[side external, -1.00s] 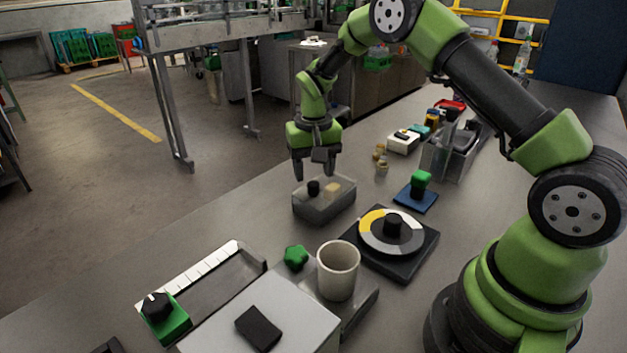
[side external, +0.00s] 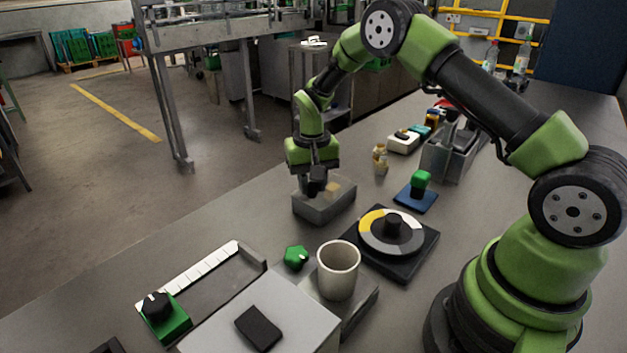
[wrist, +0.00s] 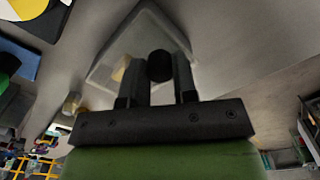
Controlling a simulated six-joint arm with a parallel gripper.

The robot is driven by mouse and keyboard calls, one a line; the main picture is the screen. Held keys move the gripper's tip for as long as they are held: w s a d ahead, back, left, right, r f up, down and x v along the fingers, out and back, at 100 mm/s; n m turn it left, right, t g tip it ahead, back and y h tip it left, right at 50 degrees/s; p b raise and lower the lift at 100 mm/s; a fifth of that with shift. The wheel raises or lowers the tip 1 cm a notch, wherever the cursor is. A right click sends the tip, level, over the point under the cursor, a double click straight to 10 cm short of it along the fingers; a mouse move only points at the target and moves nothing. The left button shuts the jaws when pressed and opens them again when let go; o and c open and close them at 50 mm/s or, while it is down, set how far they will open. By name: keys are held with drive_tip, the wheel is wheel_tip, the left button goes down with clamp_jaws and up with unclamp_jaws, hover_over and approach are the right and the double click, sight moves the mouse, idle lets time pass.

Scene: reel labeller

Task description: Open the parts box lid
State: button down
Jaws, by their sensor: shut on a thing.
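The parts box (side external: 322,205) is a grey, see-through box on the table, with a clear lid (side external: 341,187) lying over its top. A yellowish part shows through the lid. A black round knob (wrist: 160,66) stands on the lid in the wrist view. My gripper (side external: 316,190) is down at the box with its fingers on either side of the knob. In the wrist view my gripper (wrist: 160,80) is shut on the knob. The side view hides the knob behind the fingers. The lid appears to rest on the box.
A rotary dial (side external: 392,232) on a black base lies right of the box. A beige cup (side external: 338,270) is in front. The table left of the box is clear.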

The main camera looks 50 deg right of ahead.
drive_tip(key=a, duration=1)
drive_tip(key=shift+a, duration=0.25)
drive_tip(key=c, duration=0.9)
unclamp_jaws()
wheel_tip(320, 180, up, 10)
drive_tip(key=shift+r, duration=0.1)
